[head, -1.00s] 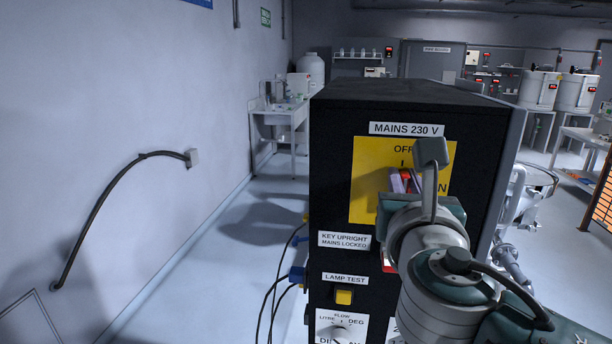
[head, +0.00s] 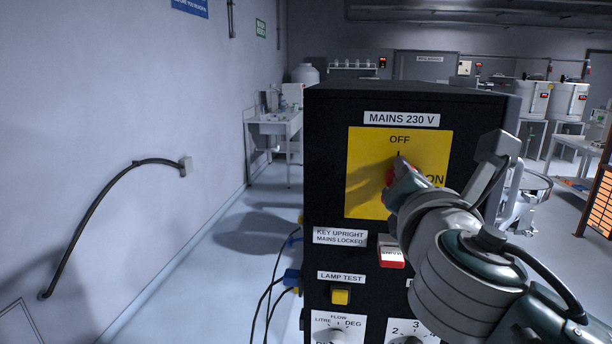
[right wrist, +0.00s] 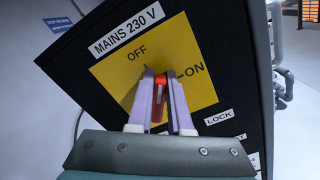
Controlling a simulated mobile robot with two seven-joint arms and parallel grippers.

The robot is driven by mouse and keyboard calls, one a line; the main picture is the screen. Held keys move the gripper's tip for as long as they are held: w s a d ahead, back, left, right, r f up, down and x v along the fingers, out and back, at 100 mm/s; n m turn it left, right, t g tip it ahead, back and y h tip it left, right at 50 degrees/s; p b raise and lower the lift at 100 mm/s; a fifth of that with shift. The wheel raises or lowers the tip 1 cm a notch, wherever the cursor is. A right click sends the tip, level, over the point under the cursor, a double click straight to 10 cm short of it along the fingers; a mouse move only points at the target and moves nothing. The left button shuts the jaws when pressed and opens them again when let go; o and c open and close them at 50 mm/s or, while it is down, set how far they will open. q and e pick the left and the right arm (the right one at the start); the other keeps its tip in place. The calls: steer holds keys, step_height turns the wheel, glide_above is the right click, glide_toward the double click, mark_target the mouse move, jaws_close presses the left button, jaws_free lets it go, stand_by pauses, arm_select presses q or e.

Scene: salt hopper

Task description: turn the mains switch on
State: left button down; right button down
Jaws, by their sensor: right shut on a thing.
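The mains switch (head: 390,178) is a red handle on a yellow plate (head: 362,190) under the label MAINS 230 V. OFF is printed above it and ON to its right. My right gripper (head: 400,184) is at the switch and hides most of it in the head view. In the right wrist view, my right gripper's pale fingers (right wrist: 160,76) stand on either side of the red handle (right wrist: 158,100) and are shut on it. The handle's exact angle between OFF and ON is hard to tell. My left gripper is out of view.
Below the switch are a red and white lock piece (head: 391,252), a yellow lamp test button (head: 341,296) and white dials (head: 335,332). Blue plugs with cables (head: 291,277) stick out at the cabinet's left side.

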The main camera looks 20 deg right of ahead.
steer(key=m, duration=0.1)
steer(key=f+m+b, duration=0.1)
steer(key=shift+s+f+m+b, duration=0.1)
steer(key=shift+f+m+b, duration=0.2)
steer(key=shift+m, duration=0.1)
steer(key=m+b, duration=0.2)
steer(key=m, duration=0.1)
steer(key=shift+f, duration=0.2)
steer(key=m+b, duration=0.2)
steer(key=m, duration=0.2)
steer(key=shift+f, duration=0.15)
steer(key=shift+m+b, duration=0.3)
steer(key=shift+m, duration=0.2)
steer(key=c, duration=0.8)
jaws_free()
steer(key=shift+d+r, duration=0.1)
steer(key=shift+r, duration=0.1)
steer(key=shift+c, duration=0.2)
